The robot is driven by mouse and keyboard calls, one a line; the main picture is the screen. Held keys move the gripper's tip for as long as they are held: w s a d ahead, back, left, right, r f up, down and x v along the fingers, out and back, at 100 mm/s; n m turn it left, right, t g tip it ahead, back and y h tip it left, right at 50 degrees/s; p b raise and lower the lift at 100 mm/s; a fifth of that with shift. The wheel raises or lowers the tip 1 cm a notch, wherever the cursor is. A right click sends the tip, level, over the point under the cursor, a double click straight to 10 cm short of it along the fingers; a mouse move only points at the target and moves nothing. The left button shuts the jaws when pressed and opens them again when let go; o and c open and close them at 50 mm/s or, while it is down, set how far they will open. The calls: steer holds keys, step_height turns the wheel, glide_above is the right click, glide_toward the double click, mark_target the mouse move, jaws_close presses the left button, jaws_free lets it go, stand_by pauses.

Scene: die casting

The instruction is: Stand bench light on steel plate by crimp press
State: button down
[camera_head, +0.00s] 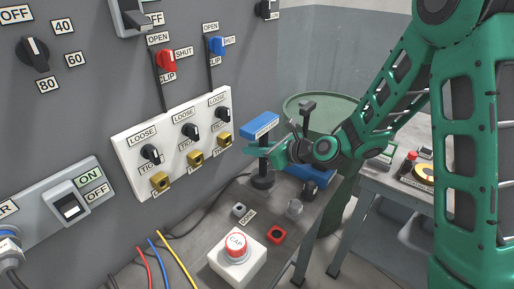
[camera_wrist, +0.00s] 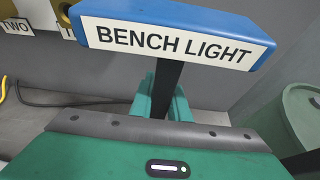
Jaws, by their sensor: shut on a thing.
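The bench light has a blue head (camera_head: 260,126) with a white "BENCH LIGHT" label, a dark post (camera_head: 263,167) and a round black base. It is upright at the back of the grey bench; I cannot tell whether its base touches the bench top. My gripper (camera_head: 262,151) is shut on the post below the head. In the wrist view the head (camera_wrist: 180,22) is above my green fingers (camera_wrist: 162,98), with the dark post between them. A steel plate and a crimp press cannot be identified for certain.
A blue object (camera_head: 318,176) is partly behind my gripper. The wall panel (camera_head: 110,85) rises at left; a green drum (camera_head: 335,112) stands behind.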

steer(key=c, duration=1.7)
jaws_free()
steer(key=shift+a, duration=0.1)
steer(key=v, duration=1.2)
steer(key=shift+r, duration=0.15)
